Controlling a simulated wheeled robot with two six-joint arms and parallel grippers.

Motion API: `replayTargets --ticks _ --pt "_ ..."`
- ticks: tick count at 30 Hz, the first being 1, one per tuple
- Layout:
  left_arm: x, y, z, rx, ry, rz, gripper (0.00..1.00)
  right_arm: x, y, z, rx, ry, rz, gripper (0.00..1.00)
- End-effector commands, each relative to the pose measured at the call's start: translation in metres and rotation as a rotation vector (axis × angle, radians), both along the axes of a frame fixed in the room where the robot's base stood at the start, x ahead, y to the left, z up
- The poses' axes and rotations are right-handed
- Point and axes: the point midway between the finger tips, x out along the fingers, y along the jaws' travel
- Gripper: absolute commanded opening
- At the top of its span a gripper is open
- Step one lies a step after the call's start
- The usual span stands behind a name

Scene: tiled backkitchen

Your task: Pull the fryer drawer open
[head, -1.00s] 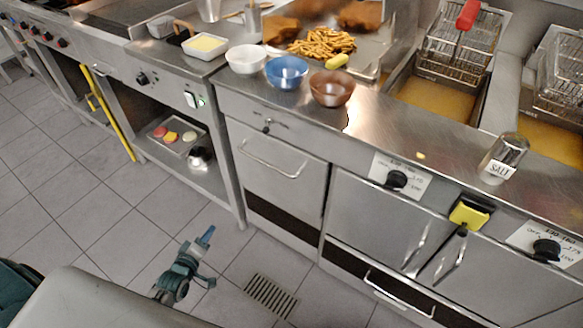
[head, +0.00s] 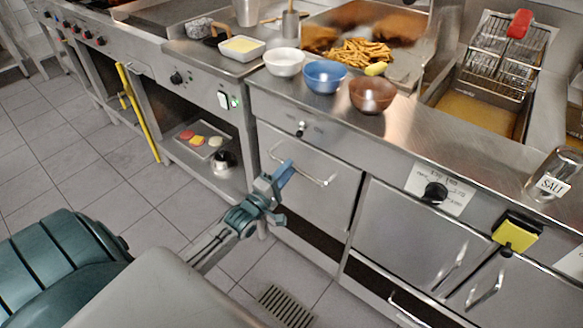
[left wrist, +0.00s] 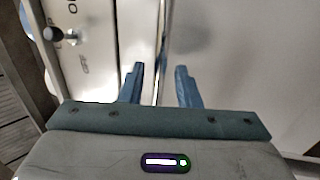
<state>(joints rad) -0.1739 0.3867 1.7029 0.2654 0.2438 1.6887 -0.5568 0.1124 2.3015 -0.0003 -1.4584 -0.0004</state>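The fryer drawer (head: 312,195) is a steel front that looks closed in the head view, with a long horizontal bar handle (head: 318,180). My left gripper (head: 284,172) is at the left part of this handle, overlapping it in the picture. In the left wrist view, the drawer front (left wrist: 250,60) fills the right side. The two blue fingers of my left gripper (left wrist: 160,80) stand apart, with the thin handle bar (left wrist: 165,35) running between them. Neither finger appears to press on the bar; how deep it sits between them is unclear. My right gripper is not in view.
Bowls, including a blue one (head: 325,76) and a brown one (head: 372,94), stand on the counter above. A salt shaker (head: 553,175) is at the right. A floor drain (head: 286,306) lies below; floor tiles are clear.

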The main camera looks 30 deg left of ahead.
Motion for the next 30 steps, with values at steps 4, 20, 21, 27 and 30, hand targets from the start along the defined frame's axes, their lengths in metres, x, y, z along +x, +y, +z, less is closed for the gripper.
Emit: replayTargets --ticks 4,20,21,27,30 --pt "0.016 -0.001 0.003 0.000 -0.001 0.000 0.30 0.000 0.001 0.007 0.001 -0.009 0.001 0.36" --pt "0.022 -0.002 0.004 0.001 0.001 0.000 0.03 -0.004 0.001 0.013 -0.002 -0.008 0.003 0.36" --pt "0.022 -0.002 0.004 0.001 0.001 0.000 0.00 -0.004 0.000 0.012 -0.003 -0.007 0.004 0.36" --pt "0.022 -0.002 0.004 0.001 0.001 0.000 0.00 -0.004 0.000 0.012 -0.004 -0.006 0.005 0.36" --pt "0.022 -0.002 0.004 0.002 0.001 0.000 0.00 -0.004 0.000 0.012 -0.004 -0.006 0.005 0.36"
